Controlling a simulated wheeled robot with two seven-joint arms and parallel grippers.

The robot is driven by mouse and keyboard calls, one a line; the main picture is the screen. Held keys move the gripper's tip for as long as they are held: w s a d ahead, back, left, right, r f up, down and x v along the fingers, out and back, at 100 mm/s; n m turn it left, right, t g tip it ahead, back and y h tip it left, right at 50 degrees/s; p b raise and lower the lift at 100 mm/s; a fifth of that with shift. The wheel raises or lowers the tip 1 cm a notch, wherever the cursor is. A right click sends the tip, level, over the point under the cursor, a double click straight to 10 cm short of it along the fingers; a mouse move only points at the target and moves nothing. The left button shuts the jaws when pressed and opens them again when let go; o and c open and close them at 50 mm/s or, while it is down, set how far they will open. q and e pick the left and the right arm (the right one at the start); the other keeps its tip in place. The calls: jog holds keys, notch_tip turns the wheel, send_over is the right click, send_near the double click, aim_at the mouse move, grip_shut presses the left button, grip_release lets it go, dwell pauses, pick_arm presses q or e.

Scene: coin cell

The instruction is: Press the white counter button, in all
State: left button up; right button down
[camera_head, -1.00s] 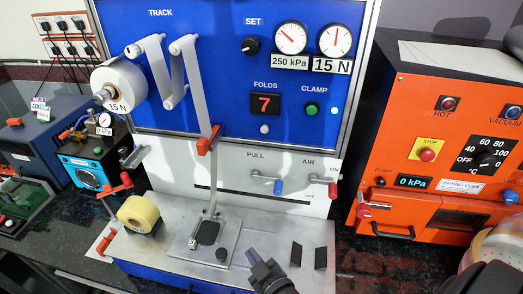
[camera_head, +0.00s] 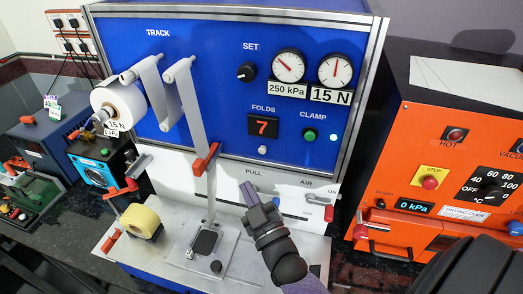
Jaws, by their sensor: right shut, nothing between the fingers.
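The small white counter button (camera_head: 262,153) is on the blue panel, directly under the FOLDS display (camera_head: 263,127), which reads 7. My right gripper (camera_head: 248,188) is shut and empty, its fingertips pointing up toward the panel. It is in front of the white lower panel, below the button and apart from it in the picture. The button is in plain view. My left gripper is not in view.
A green CLAMP button (camera_head: 309,135) and a white light (camera_head: 336,141) are to the right. The film strip (camera_head: 211,185) with a red clip (camera_head: 207,158) hangs to the left. An orange drying oven (camera_head: 440,140) stands at the right.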

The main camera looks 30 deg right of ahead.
aim_at(262, 150)
jog(key=shift+w+d+b, duration=0.9)
jog(key=shift+w+d, duration=0.45)
jog(key=shift+d, duration=0.25)
jog(key=shift+w+d+b, duration=0.85)
jog(key=shift+w+d, duration=0.5)
jog(key=shift+d, duration=0.25)
jog(key=shift+w+d, duration=0.3)
jog(key=shift+d, duration=0.05)
jog(key=shift+w+d+b, duration=0.3)
jog(key=shift+d+b, duration=0.05)
jog(key=shift+a, duration=0.1)
dwell(0.5)
jog(key=shift+s+a+p, duration=0.6)
